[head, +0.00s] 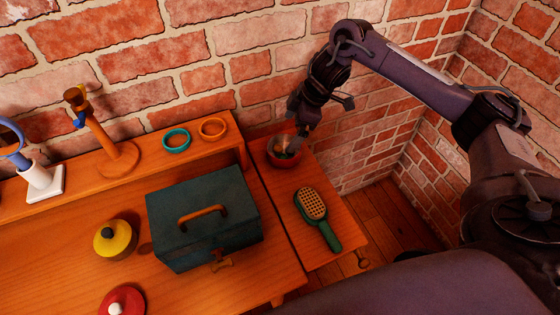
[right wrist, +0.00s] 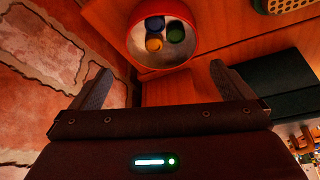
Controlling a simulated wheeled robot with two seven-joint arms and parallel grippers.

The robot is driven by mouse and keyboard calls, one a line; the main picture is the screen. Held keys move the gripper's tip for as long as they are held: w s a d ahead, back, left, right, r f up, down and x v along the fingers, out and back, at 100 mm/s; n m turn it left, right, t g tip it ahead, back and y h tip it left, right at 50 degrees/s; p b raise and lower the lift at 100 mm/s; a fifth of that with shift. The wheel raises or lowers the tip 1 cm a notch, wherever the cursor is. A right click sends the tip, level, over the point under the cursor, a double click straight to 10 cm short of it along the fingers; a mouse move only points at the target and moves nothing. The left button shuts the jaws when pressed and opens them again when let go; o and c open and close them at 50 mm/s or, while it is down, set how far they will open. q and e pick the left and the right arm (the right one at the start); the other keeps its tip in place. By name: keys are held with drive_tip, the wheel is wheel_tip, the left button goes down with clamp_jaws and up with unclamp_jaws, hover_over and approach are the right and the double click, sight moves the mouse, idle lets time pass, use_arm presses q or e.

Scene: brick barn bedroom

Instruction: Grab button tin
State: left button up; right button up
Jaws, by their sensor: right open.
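The button tin (head: 284,161) is a small round red tin, open at the top. It stands at the back of the narrow wooden side surface, near the brick wall. In the right wrist view the tin (right wrist: 131,38) lies just ahead of my fingers, with blue, yellow and green buttons inside. My right gripper (head: 297,138) is over the tin's back right side in the head view. In the right wrist view my right gripper (right wrist: 161,68) is open, with nothing between its fingers. My left gripper is not in view.
A green brush (head: 318,218) lies in front of the tin. A dark teal box (head: 205,245) with an orange handle stands left of it. Teal (head: 176,139) and orange (head: 212,128) rings lie on the raised shelf. The brick wall is close behind the tin.

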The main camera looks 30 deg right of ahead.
sight(280, 151)
drive_tip(key=shift+d+f, duration=0.25)
drive_tip(key=shift+f, duration=0.2)
drive_tip(key=x, duration=0.7)
drive_tip(key=shift+s+a+f+p, duration=0.15)
drive_tip(key=shift+s+p, duration=0.1)
drive_tip(key=shift+p, duration=0.15)
drive_tip(key=c, duration=0.9)
drive_tip(key=shift+c, duration=0.6)
